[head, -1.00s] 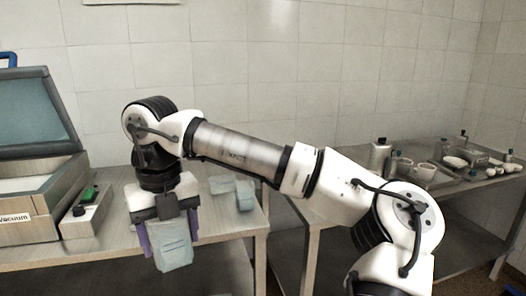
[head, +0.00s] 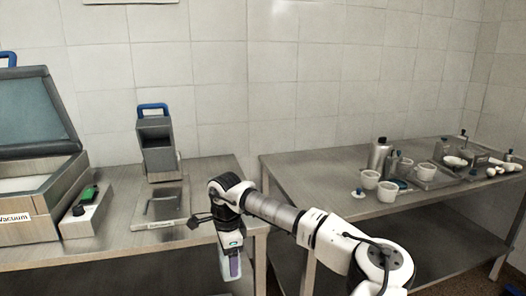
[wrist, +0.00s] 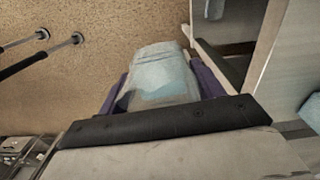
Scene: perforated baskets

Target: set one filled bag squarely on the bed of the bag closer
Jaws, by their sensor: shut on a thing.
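My gripper (head: 231,266) hangs at the front right edge of the left table. It is shut on a pale blue bag (wrist: 160,72), which sits between its purple fingers in the wrist view. In the head view the bag is mostly hidden by the gripper. The bag closer seems to be the grey upright unit with a blue handle (head: 158,140), with a flat metal bed (head: 160,210) in front of it. The bed looks empty apart from a dark bar. The gripper is right of the bed, apart from it and lower.
A vacuum machine (head: 35,165) with raised lid stands at left, beside a small box with a green button (head: 88,195). The right table (head: 310,175) holds cups, a bottle and a tray. A pale blue piece (wrist: 312,118) shows at the wrist view's right edge.

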